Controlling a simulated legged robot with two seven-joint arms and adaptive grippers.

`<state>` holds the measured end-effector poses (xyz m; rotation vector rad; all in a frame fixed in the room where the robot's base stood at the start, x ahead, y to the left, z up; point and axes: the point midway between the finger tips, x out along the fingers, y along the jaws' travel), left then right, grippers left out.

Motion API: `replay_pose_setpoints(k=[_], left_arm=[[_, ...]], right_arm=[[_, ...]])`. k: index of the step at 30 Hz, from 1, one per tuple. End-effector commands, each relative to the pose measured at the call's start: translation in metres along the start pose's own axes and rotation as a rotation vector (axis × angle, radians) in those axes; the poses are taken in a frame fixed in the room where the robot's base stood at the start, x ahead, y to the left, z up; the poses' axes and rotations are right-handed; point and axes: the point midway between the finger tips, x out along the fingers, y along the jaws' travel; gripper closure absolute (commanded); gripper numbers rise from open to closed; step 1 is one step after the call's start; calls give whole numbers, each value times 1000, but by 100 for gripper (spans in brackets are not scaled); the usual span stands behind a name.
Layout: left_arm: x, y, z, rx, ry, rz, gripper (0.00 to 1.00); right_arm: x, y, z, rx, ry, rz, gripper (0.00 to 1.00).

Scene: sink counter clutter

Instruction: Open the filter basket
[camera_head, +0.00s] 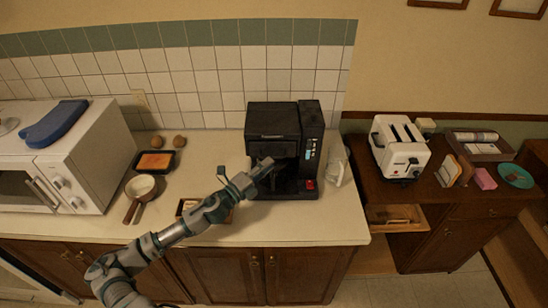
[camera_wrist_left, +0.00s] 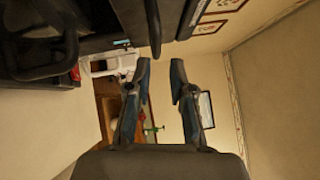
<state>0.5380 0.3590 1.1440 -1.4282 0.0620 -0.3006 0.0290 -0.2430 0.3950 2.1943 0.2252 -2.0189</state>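The black coffee maker (camera_head: 275,122) stands on the counter near its right end, with a lit panel and a red switch on its right side. It also fills the upper left of the left wrist view (camera_wrist_left: 100,14). My left gripper (camera_head: 264,166) is in front of the machine's middle, below its upper housing. In the left wrist view its two fingers (camera_wrist_left: 160,75) are apart with nothing between them, close to the black parts. The filter basket cannot be told apart clearly from the dark housing, and my gripper covers part of that area. My right gripper is not in view.
A glass jug (camera_head: 336,164) stands right of the coffee maker. A small tray (camera_head: 188,206) lies under my left arm. A toaster (camera_head: 400,148) is on the right cabinet.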

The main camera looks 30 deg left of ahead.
Motion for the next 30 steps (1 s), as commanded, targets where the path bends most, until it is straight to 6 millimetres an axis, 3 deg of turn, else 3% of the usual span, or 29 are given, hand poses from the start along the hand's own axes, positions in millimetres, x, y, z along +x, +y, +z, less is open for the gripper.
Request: replay_pose_setpoints(k=[9, 22, 24, 25, 30], left_arm=[[34, 3, 11, -10, -4, -3, 78], [44, 1, 3, 0, -3, 0, 78], [44, 1, 3, -1, -3, 0, 96], [44, 1, 3, -2, -2, 0, 100], [42, 3, 6, -5, -1, 0, 100]], right_arm=[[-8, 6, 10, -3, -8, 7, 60], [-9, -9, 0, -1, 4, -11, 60], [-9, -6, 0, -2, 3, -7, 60], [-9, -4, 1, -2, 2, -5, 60], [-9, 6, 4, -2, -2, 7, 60]])
